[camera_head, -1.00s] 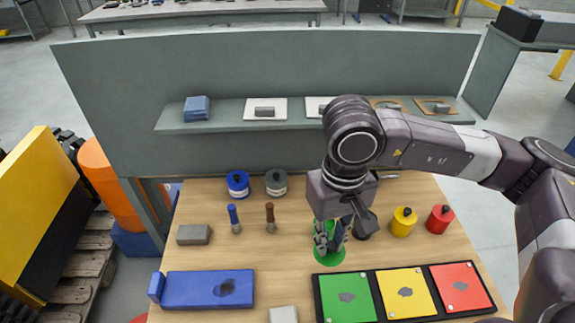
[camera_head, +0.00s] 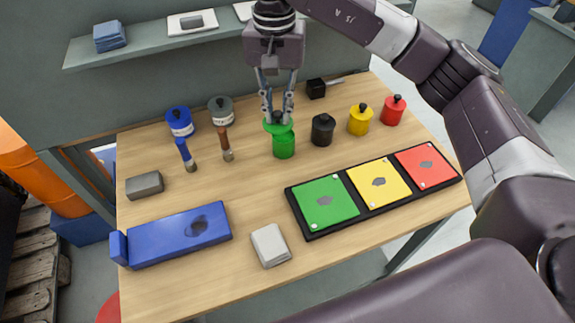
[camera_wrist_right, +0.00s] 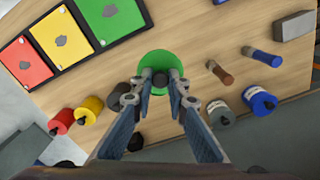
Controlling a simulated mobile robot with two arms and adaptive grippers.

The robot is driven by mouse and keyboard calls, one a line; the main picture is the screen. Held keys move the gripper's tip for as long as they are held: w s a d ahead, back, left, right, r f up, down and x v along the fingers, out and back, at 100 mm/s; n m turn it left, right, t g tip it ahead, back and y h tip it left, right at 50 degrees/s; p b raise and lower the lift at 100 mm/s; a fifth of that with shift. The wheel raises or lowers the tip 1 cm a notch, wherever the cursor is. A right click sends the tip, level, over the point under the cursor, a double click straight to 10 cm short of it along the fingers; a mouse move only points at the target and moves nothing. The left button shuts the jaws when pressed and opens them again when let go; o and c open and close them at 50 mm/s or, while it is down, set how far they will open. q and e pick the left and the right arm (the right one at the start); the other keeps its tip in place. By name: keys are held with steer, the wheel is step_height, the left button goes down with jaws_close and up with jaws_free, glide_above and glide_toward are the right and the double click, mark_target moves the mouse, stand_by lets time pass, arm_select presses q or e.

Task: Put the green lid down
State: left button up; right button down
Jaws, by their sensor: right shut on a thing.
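My right gripper (camera_head: 277,119) is shut on the black knob of the green lid (camera_head: 270,128). In the head view the lid is at the top of the green canister (camera_head: 284,147), shifted slightly left of its body. I cannot tell whether the lid rests on the canister or hovers just above it. The right wrist view shows the lid (camera_wrist_right: 157,62) as a green disc, with the knob between my right fingertips (camera_wrist_right: 160,80). My left gripper is in neither current view.
A black canister (camera_head: 322,130) stands close right of the green one, then yellow (camera_head: 359,120) and red (camera_head: 392,110). A tray (camera_head: 372,206) with green, yellow and red plates lies in front. Two brush-like tools (camera_head: 226,145) (camera_head: 184,152) stand left. Bare wood lies between.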

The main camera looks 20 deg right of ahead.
steer(key=p, duration=0.2)
glide_above(280, 173)
step_height(280, 173, down, 12)
steer(key=shift+f, duration=0.75)
step_height(280, 173, down, 4)
steer(key=shift+p, duration=0.5)
arm_select(q)
steer(key=r, duration=0.3)
steer(key=shift+s+d, duration=0.25)
steer(key=shift+d, duration=0.1)
arm_select(e)
steer(key=shift+w, duration=0.1)
steer(key=shift+f, duration=0.1)
steer(key=shift+f, duration=0.1)
arm_select(q)
steer(key=shift+f, duration=0.1)
arm_select(e)
steer(key=c, duration=1.9)
jaws_free()
